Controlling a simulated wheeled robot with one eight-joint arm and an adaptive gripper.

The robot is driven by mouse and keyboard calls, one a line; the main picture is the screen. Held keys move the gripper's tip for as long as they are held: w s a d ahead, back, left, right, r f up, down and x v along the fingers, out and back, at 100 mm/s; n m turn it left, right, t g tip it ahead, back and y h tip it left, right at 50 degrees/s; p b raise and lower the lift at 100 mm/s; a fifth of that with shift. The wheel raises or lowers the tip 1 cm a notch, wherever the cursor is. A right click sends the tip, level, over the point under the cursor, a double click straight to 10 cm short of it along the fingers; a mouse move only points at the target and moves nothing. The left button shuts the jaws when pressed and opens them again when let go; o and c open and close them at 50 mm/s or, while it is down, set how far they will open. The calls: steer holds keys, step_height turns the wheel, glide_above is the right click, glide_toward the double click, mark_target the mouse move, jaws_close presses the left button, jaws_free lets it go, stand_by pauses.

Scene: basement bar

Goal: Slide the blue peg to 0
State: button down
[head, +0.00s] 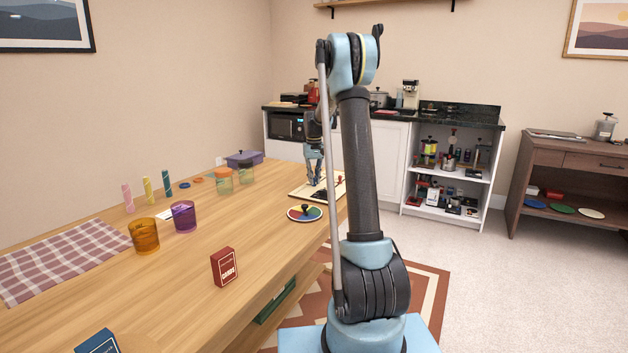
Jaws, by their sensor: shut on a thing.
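A pale board (303,193) with dark slots lies on the wooden table near its far right edge. A small red peg (338,181) shows on the board's right side. My gripper (316,184) points down over the middle of the board. It is shut on a small peg, taken as the blue peg, which is mostly hidden between the fingers. The peg's colour and the scale marks, including 0, are too small to read here.
A multicoloured disc (304,213) with a black knob lies just in front of the board. An orange glass (144,237), a purple glass (184,217) and a red card box (224,267) stand farther left and nearer. The table's middle is clear.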

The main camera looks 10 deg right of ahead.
steer(key=c, duration=1.6)
jaws_free()
steer(key=shift+a, duration=0.15)
steer(key=shift+o, duration=0.2)
steer(key=shift+r, duration=0.1)
step_height(320, 180, up, 12)
